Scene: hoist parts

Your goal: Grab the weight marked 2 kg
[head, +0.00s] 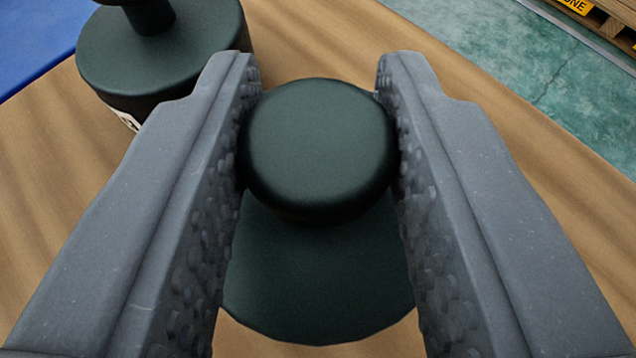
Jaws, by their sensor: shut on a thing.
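A dark green weight (318,285) with a round knob on top stands between the fingers of my gripper (318,130). The gripper is shut on the knob, one grey dimpled finger against each side. No marking shows on this weight from here, so I cannot tell whether it is the 2 kg one. A second dark green weight (165,55) stands on the table at the upper left, outside the left finger. Part of a white label shows low on its side, mostly hidden by that finger, and I cannot read it.
Both weights are over a brown wooden table (330,35). A blue surface (40,40) lies at the upper left. Beyond the table's right edge is a green floor (540,80), with a wooden pallet (610,25) and a yellow sign (575,5) at the upper right.

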